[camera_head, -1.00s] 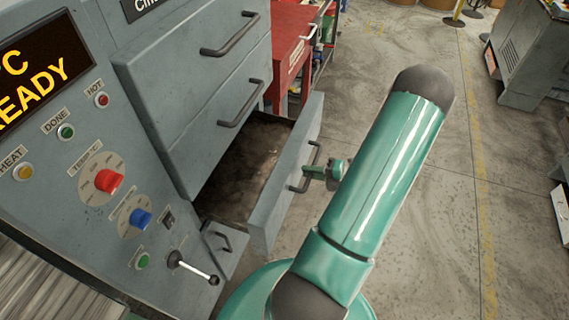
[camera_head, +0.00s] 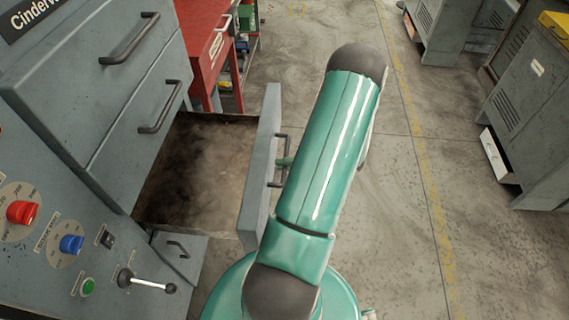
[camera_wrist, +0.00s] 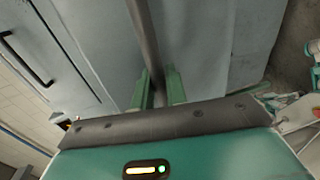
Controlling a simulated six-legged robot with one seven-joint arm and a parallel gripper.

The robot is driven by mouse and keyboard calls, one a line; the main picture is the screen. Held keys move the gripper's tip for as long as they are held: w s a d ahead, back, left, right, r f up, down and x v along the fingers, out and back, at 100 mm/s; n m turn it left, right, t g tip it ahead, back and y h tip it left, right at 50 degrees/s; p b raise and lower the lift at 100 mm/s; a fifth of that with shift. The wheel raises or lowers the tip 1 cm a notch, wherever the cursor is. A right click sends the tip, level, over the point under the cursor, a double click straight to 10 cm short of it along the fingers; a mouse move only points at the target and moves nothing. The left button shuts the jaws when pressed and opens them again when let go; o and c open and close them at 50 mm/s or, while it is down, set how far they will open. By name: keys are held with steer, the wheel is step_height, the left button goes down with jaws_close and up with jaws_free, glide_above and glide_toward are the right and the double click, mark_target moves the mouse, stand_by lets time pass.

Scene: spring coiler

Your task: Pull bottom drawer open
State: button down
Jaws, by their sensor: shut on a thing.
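The bottom drawer (camera_head: 258,175) of the grey cabinet stands well out, and its dirty interior (camera_head: 195,170) shows empty. Its dark bar handle (camera_head: 283,140) is on the front face, partly hidden behind my green arm. In the wrist view the handle (camera_wrist: 146,40) runs between the two green fingers of my gripper (camera_wrist: 158,88), which are shut on it. In the head view only a bit of my gripper (camera_head: 284,162) shows at the handle. The two drawers above, with handles (camera_head: 130,38) and (camera_head: 160,106), are shut.
A control panel with a red knob (camera_head: 22,212), a blue knob (camera_head: 71,244) and a lever (camera_head: 150,284) is at lower left. A red cabinet (camera_head: 205,45) stands behind the drawer. Grey machines (camera_head: 530,110) stand far right. The floor between is clear.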

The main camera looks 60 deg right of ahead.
steer(key=shift+w, duration=0.1)
steer(key=c, duration=1.5)
jaws_free()
steer(key=v, duration=1.3)
steer(key=shift+s, duration=0.4)
